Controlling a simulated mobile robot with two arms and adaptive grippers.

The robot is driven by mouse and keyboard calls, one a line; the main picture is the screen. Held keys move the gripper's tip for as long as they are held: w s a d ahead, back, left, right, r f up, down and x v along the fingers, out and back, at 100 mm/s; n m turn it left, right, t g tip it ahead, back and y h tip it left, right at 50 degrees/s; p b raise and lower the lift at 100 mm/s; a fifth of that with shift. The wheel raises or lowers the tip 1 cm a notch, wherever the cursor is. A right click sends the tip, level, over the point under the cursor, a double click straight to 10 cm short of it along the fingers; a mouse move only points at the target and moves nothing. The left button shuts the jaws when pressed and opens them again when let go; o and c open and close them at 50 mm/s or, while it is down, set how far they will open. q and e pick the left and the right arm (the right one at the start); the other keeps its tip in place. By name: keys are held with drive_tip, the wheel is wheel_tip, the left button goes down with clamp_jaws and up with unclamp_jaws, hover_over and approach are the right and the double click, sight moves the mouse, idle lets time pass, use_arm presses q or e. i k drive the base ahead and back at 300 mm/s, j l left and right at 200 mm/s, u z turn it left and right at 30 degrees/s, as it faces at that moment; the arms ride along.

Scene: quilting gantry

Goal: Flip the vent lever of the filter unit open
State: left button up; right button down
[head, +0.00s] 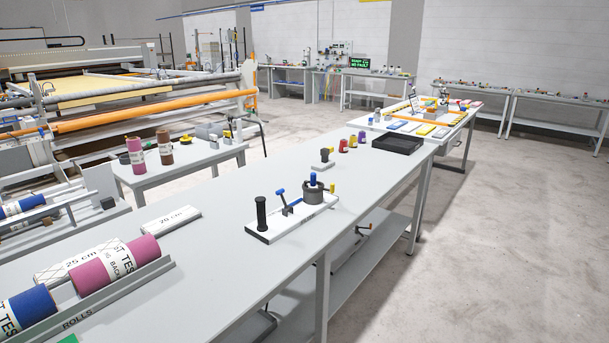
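What looks like the filter unit stands on a white base (262,236) on the long grey table in the middle of the head view. It has a black upright post (261,212) at its left end and a dark grey round housing (315,195) at its right end. A blue knob (313,179) tops the housing, and a small yellow piece (332,188) sits at its right side. A tilted blue-tipped lever (281,192) stands between post and housing. I cannot tell which part is the vent lever or its position. Neither gripper is in view.
The grey table (215,247) is clear around the unit. Colored spools (353,143) and a black tray (391,144) stand farther back. Open floor (500,230) lies right.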

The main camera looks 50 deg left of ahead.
sight(280, 192)
drive_tip(key=i, duration=1.8)
drive_tip(key=i+l+u, duration=0.1)
drive_tip(key=i, duration=1.7)
drive_tip(key=u, duration=4.35)
